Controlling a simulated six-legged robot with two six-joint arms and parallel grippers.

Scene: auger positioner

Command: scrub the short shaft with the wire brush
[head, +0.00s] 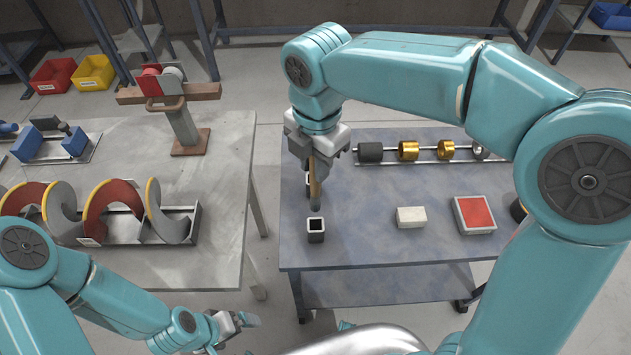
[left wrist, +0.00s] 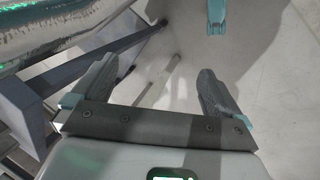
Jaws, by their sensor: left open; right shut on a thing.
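My right gripper (head: 316,155) is shut on the wire brush (head: 315,188), a brown-handled tool that hangs nearly upright. Its lower end is just above or behind a small dark square holder (head: 316,237); I cannot tell the exact gap. No part is clearly the short shaft; a thin rod (head: 430,150) with a dark sleeve and gold rings lies at the back of the blue table. My left gripper (head: 240,322) is low in front of the tables; its fingers are apart and empty in the left wrist view (left wrist: 158,95).
The blue table (head: 365,240) also holds a pale block (head: 411,217) and a red-topped box (head: 474,214). The grey table (head: 215,160) at left carries an auger (head: 115,205) and a stand (head: 180,125). A gap separates the tables. My right arm hides the table's right side.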

